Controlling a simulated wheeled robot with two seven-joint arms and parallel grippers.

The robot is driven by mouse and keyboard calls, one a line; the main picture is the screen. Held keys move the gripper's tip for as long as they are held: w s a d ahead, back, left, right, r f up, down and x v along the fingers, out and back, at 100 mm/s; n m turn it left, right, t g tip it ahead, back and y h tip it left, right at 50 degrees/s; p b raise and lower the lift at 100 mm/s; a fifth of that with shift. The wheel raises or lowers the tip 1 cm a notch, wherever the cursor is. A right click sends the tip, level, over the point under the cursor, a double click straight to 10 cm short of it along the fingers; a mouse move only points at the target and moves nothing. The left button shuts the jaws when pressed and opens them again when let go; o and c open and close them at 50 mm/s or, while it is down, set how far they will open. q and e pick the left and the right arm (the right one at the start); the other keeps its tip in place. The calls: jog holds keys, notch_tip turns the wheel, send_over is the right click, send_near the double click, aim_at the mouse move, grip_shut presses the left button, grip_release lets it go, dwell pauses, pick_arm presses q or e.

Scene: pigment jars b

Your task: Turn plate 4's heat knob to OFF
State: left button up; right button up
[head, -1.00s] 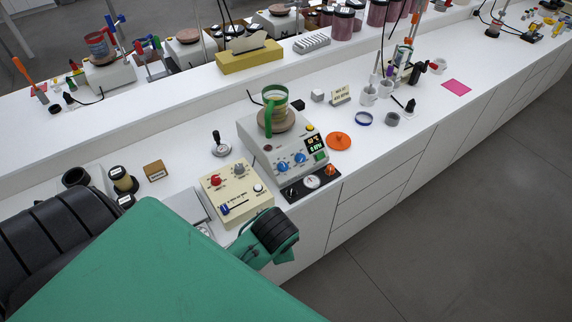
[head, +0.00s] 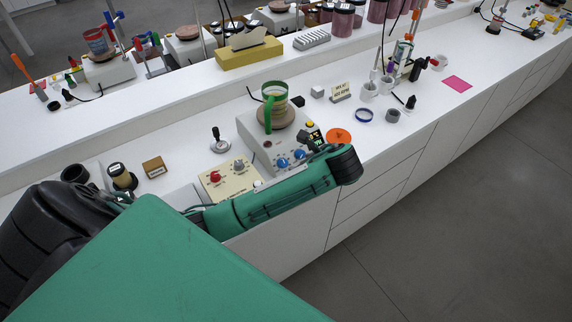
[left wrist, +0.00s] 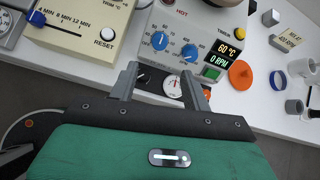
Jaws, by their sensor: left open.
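The hot plate (head: 252,139) has a grey body, a brown round top and two blue knobs on its sloped front. I cannot read a plate number. The left blue knob (head: 282,163), with a numbered scale, also shows in the left wrist view (left wrist: 159,41). The right blue knob (left wrist: 189,52) sits beside it. The display (left wrist: 223,53) reads 60 °C and 0 RPM. My left gripper (left wrist: 160,72) is open and empty, its fingertips near the plate's front edge, below the knobs in the wrist view. In the head view my arm hides part of the front.
A round dial (left wrist: 172,85) shows between my fingers. An orange disc (head: 338,136) lies right of the plate.

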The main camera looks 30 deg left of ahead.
aim_at(284, 163)
pick_arm(q)
jog(key=p+x, duration=0.2)
jog(key=x, duration=0.9)
jog(key=shift+s+p, duration=0.1)
jog(key=shift+p, duration=0.25)
jog(key=shift+w+a+f, duration=0.25)
jog(key=shift+a+f, duration=0.25)
jog(key=c, duration=1)
